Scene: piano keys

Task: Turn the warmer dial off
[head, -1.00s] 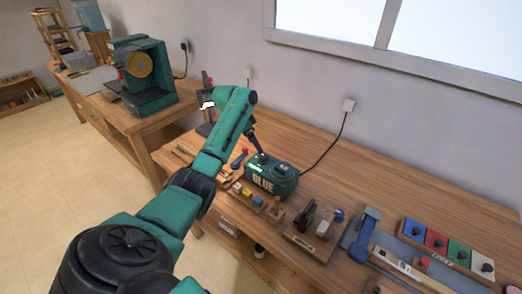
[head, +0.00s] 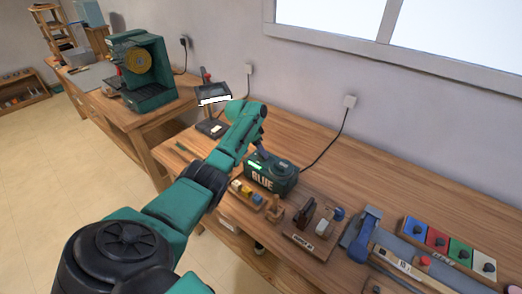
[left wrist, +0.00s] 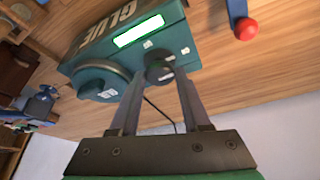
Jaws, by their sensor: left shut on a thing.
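The glue warmer is a dark green box (head: 262,182) marked GLUE on the wooden bench. Its green display (head: 255,166) is lit. In the left wrist view the warmer (left wrist: 82,58) appears turned over, with the lit display (left wrist: 138,30) and a round green lid (left wrist: 103,82). In the head view my left gripper (head: 260,150) reaches down to the warmer's top, and the dial is hidden there. My right gripper is not in view.
A block with small coloured pieces (head: 245,192) lies in front of the warmer. A wooden tool board (head: 312,238) and a coloured button panel (head: 450,245) are to the right. Bench space behind is clear.

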